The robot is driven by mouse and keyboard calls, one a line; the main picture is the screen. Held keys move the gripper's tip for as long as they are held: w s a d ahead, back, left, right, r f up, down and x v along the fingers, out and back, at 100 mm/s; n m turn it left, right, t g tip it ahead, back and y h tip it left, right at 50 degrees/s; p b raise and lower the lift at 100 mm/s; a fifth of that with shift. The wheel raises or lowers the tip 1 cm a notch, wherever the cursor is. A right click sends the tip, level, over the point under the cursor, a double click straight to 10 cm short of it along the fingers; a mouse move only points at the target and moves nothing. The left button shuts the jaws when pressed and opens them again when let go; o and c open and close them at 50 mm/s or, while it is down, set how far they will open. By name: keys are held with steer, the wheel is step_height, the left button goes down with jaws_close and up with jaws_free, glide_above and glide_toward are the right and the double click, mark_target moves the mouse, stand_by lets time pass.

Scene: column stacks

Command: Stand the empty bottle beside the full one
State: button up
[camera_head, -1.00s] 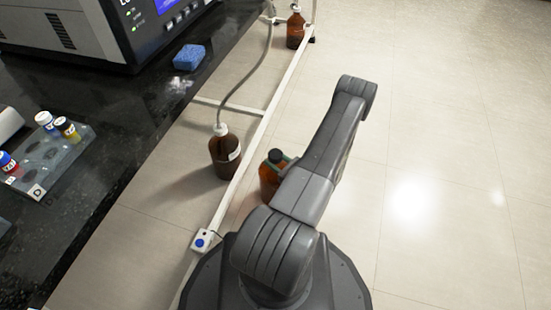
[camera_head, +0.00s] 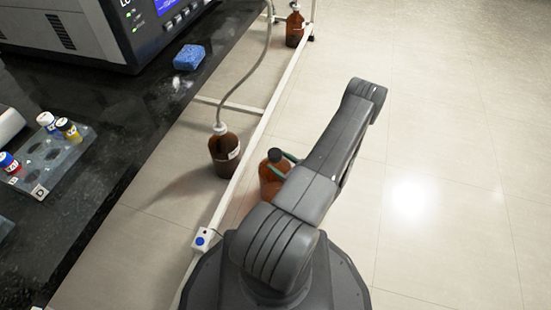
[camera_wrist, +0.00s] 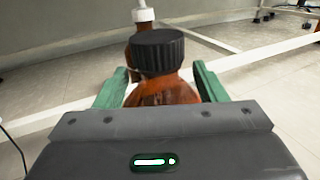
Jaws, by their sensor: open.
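An amber bottle with a black cap (camera_head: 269,178) stands upright, partly hidden behind my arm. It looks light and see-through. A darker brown bottle with a white cap and a tube in it (camera_head: 224,155) stands to its left, across a white rail. In the wrist view the black-capped bottle (camera_wrist: 162,93) is between the green fingers of my gripper (camera_wrist: 160,72), with a gap showing at each side. The white-capped bottle (camera_wrist: 144,20) is behind it. My gripper is open; its green fingers (camera_head: 284,164) show beside the bottle in the head view. The bottle's base is hidden.
The white rail (camera_head: 254,140) runs along the floor beside the black bench (camera_head: 125,125). A box with a blue button (camera_head: 202,240) is on the rail's near end. Another brown bottle (camera_head: 294,30) stands far back. Bare floor (camera_head: 450,150) lies to the right.

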steer(key=p+v, duration=0.1)
steer(key=v, duration=0.8)
